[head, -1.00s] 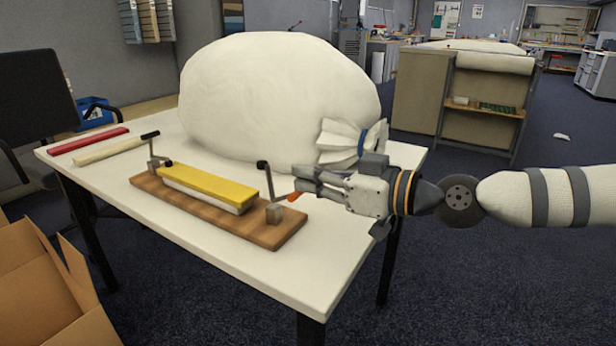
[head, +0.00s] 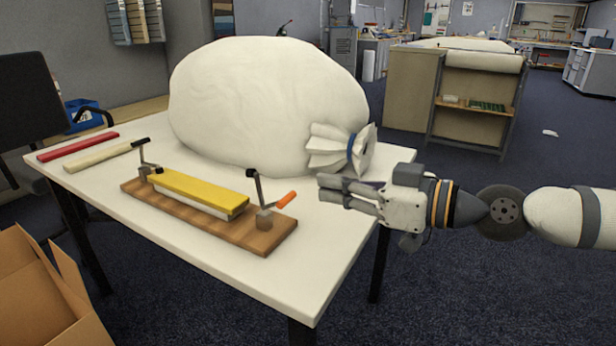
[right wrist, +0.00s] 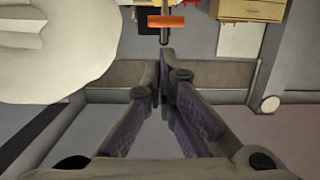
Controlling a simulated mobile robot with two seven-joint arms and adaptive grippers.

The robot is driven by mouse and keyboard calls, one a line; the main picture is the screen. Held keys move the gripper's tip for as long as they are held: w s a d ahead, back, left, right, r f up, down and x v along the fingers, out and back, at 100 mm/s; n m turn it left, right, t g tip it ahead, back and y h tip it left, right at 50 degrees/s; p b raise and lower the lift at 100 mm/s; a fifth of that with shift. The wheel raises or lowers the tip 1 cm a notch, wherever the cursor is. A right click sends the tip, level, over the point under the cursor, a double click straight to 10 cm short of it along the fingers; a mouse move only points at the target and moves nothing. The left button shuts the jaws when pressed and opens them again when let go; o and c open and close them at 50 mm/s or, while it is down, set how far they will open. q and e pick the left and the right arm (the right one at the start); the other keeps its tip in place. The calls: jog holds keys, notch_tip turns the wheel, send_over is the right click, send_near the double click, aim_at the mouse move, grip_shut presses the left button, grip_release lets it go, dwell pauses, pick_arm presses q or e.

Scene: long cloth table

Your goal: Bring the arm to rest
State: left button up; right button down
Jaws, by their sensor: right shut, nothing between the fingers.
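My right gripper (head: 322,188) is over the right side of the white table (head: 300,285), below and in front of the tied end of a big white sack. Its fingers are shut and empty. In the right wrist view the closed fingertips (right wrist: 165,58) meet with nothing between them. An orange handle (right wrist: 166,21) shows just beyond them. In the head view this orange handle (head: 286,200) sits on a crank at the right end of a wooden board, left of the fingertips and apart from them. My left gripper is not in view.
The white sack (head: 265,100) fills the back of the table. The wooden board (head: 255,238) carries a yellow-topped block (head: 198,188). A red bar (head: 78,146) and a cream rod (head: 98,156) lie at the left. A cardboard box (head: 45,295) stands at front left.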

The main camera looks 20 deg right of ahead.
jog(key=shift+s+d+f, duration=0.15)
jog(key=shift+s+d, duration=0.25)
jog(key=shift+s, duration=0.15)
